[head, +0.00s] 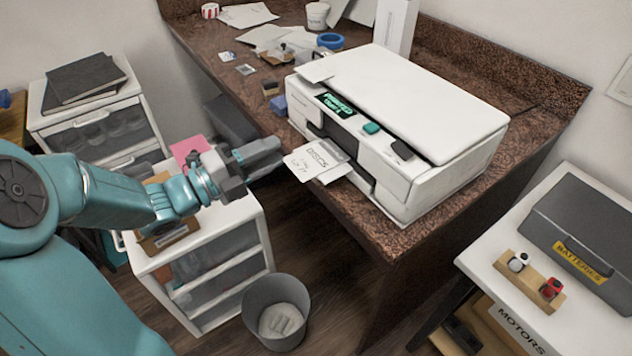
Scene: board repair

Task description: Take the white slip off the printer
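The white printer (425,95) stands on the brown speckled counter. A white slip with handwriting and the word DISCS (305,161) sticks out of its front slot, over the counter's front edge. Another pale sheet (335,173) lies partly under or beside it. A small blank white piece (314,72) lies at the printer's top left corner. My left gripper (275,155) is just left of the slip, pointing toward it, and appears apart from it. Its fingers overlap in this view, so I cannot tell their opening. My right gripper is not in view.
A grey bin (252,305) stands on the floor below. A white drawer unit (245,215) stands under my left arm. A white table (488,252) at right bears a dark BATTERIES case (590,230). Papers, blue tape (331,40) and small items lie behind the printer's left end.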

